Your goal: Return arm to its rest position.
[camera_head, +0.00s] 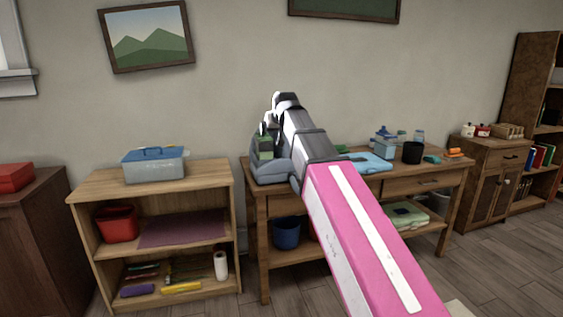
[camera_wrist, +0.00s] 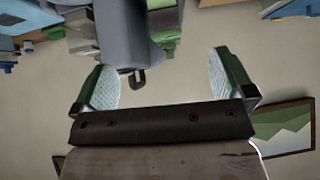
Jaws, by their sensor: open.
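My arm reaches from the lower right of the head view toward the left end of the wooden worktable. My gripper (camera_head: 265,142) is beside and over a grey bag-like object (camera_head: 270,174) there, partly hidden by my arm. In the wrist view my gripper (camera_wrist: 160,68) is open, its two green fingers with pale pads wide apart. The grey object also shows in the wrist view (camera_wrist: 125,30), with a small dark loop in the gap between the fingers. Neither finger visibly touches it.
The worktable (camera_head: 400,186) also holds a blue tray (camera_head: 370,162), a black cup (camera_head: 412,153) and small items. A low shelf (camera_head: 95,187) with a blue toolbox (camera_head: 154,166) stands left. A cabinet (camera_head: 489,170) stands right. Wall space above is clear below the pictures.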

